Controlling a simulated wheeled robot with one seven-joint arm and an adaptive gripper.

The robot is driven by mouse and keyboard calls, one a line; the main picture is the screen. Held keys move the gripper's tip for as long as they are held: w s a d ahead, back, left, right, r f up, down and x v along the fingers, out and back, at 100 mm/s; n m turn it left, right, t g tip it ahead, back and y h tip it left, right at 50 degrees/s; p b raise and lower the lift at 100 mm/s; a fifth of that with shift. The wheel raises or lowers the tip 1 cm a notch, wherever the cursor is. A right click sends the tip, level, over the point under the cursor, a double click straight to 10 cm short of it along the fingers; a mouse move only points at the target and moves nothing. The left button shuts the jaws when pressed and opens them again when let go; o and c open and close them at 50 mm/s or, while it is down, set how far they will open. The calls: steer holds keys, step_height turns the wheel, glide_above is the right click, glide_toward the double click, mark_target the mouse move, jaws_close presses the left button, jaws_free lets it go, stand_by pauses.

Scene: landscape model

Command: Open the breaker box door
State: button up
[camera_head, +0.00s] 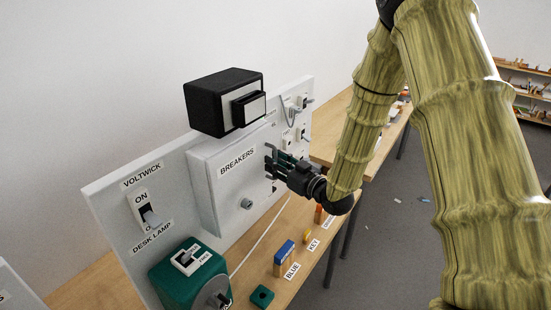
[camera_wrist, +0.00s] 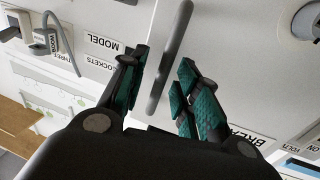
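The white breaker box door (camera_head: 215,185), labelled BREAKERS, stands out from the upright panel and looks shut. It also fills much of the wrist view (camera_wrist: 235,50). A dark bar handle (camera_wrist: 172,50) is on the door, and a round grey knob (camera_head: 246,204) sits low on its face. My gripper (camera_head: 272,160) is at the door's right part. In the wrist view my gripper (camera_wrist: 162,88) is open, with its green-padded fingers on either side of the handle's near end. A gap shows between the fingers and the handle. In the head view the fingers mostly hide the handle.
A black box (camera_head: 205,103) sits above the door. A panel switch (camera_head: 146,212) is at the left, and sockets with plugs (camera_head: 292,110) are at the right. A green device (camera_head: 182,270) and a blue block (camera_head: 284,256) stand on the table below.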

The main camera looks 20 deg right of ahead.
steer(key=shift+w+a, duration=0.2)
steer(key=shift+w, duration=0.15)
jaws_close()
